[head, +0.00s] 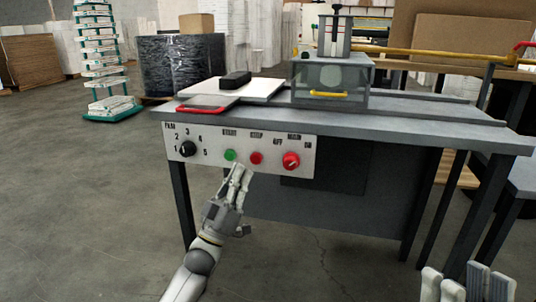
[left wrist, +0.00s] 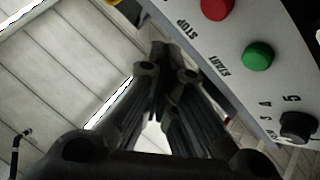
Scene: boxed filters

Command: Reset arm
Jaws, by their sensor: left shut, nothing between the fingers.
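My left gripper (head: 241,170) is shut and empty. It points up just below the front control panel (head: 212,143), under the green start button (head: 230,155) and the red stop button (head: 256,158). In the left wrist view its dark fingers (left wrist: 166,70) are together, and the green button (left wrist: 257,56) and red button (left wrist: 216,8) are beyond them to the right. I cannot tell whether the fingertips touch the panel. My right gripper (head: 465,283) shows only partly at the bottom right, and its opening is unclear.
The panel also has a black dial (head: 188,149) and a red knob (head: 291,161). On the grey table (head: 440,122) are a white board with a red handle (head: 200,108), a black block (head: 235,79) and a clear-fronted box (head: 325,78).

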